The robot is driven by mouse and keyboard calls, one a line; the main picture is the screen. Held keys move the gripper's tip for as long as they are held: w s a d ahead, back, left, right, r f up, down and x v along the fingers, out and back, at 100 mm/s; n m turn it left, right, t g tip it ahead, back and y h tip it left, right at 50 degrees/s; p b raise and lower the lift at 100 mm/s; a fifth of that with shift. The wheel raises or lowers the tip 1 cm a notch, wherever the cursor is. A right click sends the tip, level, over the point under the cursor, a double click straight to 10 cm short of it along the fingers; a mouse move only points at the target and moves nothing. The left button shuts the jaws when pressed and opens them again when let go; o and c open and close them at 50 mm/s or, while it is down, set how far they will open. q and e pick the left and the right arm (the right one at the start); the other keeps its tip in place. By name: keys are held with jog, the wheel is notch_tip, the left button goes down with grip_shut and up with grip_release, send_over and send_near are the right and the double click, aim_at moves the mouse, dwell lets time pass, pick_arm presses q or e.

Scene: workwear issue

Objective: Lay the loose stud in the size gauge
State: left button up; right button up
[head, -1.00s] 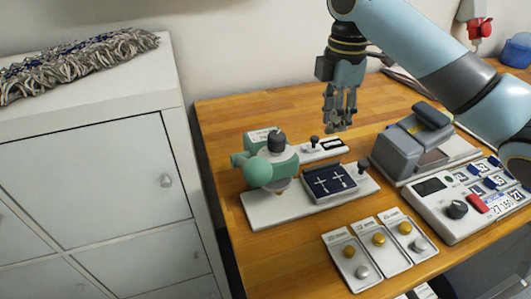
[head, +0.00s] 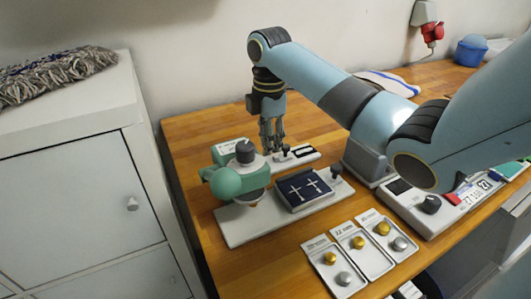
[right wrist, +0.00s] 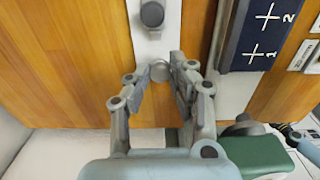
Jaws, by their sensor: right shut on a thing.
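My right gripper (head: 272,149) points down over the back of the bench, behind the green press. In the right wrist view its fingers (right wrist: 158,80) are closed on a small round silver stud (right wrist: 160,71), which sits at the fingertips. A narrow white strip with a dark knob, which looks like the size gauge (head: 303,160), lies just beside and below the fingertips. In the right wrist view the strip (right wrist: 152,47) runs up from behind the stud. I cannot tell whether the stud touches it. My left gripper is out of view.
The green press (head: 225,183) stands on a white base, beside a dark blue pad (head: 304,188) with white crosses. Several trays (head: 342,287) with gold and silver studs lie at the front.

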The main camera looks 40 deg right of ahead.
jog(key=shift+w+a+f, duration=0.15)
jog(key=shift+w+f, duration=0.1)
jog(key=shift+w, duration=0.05)
jog(key=shift+f, duration=2)
jog(key=shift+f, duration=0.1)
jog(key=o, duration=0.8)
notch_tip(320, 180, up, 12)
jog(key=shift+r, duration=0.15)
